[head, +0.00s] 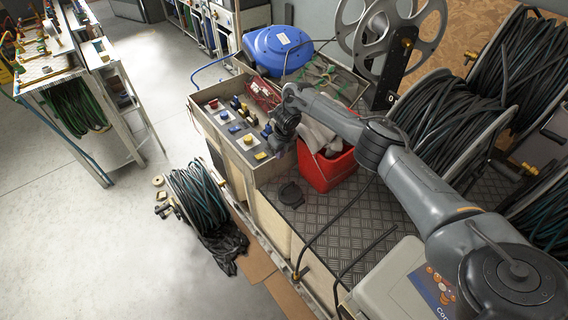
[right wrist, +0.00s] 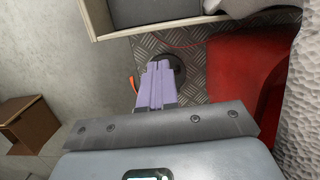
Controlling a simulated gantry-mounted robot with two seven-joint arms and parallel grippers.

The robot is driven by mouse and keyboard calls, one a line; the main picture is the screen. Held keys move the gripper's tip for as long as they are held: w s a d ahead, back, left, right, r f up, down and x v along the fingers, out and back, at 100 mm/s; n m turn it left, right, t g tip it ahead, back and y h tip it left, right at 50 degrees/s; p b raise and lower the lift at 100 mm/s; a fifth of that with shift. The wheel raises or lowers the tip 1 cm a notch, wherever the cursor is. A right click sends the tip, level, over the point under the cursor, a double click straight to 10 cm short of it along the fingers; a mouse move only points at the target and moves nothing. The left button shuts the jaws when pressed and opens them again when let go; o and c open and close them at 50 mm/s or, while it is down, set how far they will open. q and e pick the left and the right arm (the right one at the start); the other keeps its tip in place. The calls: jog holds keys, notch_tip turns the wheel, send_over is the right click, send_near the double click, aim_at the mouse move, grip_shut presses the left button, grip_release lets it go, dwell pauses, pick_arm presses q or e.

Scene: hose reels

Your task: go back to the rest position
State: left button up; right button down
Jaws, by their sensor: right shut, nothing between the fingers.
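My right arm reaches in from the right side of the head view. My right gripper (head: 279,147) is at its far end, beside the control panel and the red bin. In the right wrist view its pale purple fingers (right wrist: 158,84) are together with nothing held. They are above the diamond-plate surface (right wrist: 195,42), overlapping a dark round piece (right wrist: 178,66) in that view. My left gripper is in neither view.
A red bin (head: 323,174) holds grey cloth close to my right arm. A control panel (head: 226,118) with knobs is left of the gripper. Hose reels (head: 450,120) crowd the right.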

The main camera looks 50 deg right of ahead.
jog(key=a+f+m+t, duration=0.1)
jog(key=a+f+m, duration=0.1)
jog(key=a+f, duration=0.65)
jog(key=a+f+m+t, duration=0.1)
jog(key=a+f, duration=0.2)
jog(key=a, duration=1.1)
jog(key=s+a+m+t+y, duration=0.1)
jog(key=s+a+m, duration=0.4)
jog(key=a, duration=0.3)
jog(key=s+a+m+t+y, duration=0.1)
jog(key=s+a+m, duration=0.35)
jog(key=a, duration=0.35)
jog(key=s+d+r+m+g+h, duration=0.1)
jog(key=s+d+r+m, duration=0.15)
jog(key=s+m, duration=0.4)
jog(key=s+d+r+m+g, duration=0.1)
jog(key=s+d+r+m, duration=0.1)
jog(key=s+r+m, duration=0.35)
jog(key=s+d+r+m+h, duration=0.1)
jog(key=s+d+r+m, duration=0.15)
jog(key=s+m, duration=0.6)
notch_tip(320, 180, up, 30)
jog(key=s+n+p, duration=0.1)
jog(key=p, duration=2.9)
